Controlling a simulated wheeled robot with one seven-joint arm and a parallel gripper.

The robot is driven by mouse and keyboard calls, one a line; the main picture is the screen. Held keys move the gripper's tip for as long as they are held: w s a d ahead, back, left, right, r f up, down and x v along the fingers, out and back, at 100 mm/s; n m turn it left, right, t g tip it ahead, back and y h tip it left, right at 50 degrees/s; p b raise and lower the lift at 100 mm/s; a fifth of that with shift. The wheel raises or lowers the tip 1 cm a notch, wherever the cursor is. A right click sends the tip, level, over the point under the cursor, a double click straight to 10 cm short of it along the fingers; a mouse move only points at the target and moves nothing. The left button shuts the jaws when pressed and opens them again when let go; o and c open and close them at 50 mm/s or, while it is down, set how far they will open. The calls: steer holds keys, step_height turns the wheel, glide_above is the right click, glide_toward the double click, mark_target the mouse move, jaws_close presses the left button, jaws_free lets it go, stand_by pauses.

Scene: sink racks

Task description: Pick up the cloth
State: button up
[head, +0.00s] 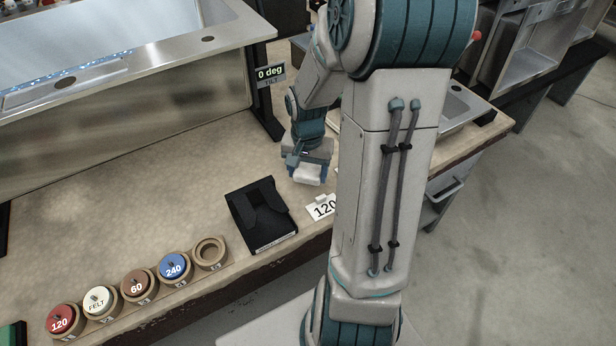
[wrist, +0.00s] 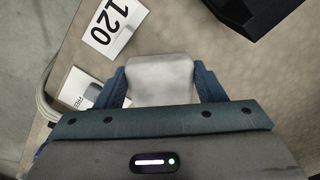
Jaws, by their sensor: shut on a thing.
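The cloth (head: 308,174) is a small whitish folded pad at the lower end of my gripper (head: 308,162), beyond the black holder on the counter. In the wrist view the cloth (wrist: 160,78) fills the space between the two blue fingers, and my gripper (wrist: 161,86) is shut on it. Its near end is hidden by the gripper body. I cannot tell whether its underside touches the counter.
A black holder (head: 262,214) and a "120" card (head: 321,207) lie close by on the counter (head: 150,205). Several round discs, including a blue "240" one (head: 174,266), sit in wooden rings along the front edge. A metal sink (head: 120,60) stands behind.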

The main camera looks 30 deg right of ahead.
steer(key=s+d+r, duration=0.7)
steer(key=s+d, duration=0.1)
steer(key=shift+d+p, duration=0.25)
steer(key=shift+p, duration=0.05)
steer(key=shift+f, duration=0.1)
steer(key=o, duration=0.4)
steer(key=shift+c, duration=1.1)
steer(key=shift+s, duration=0.1)
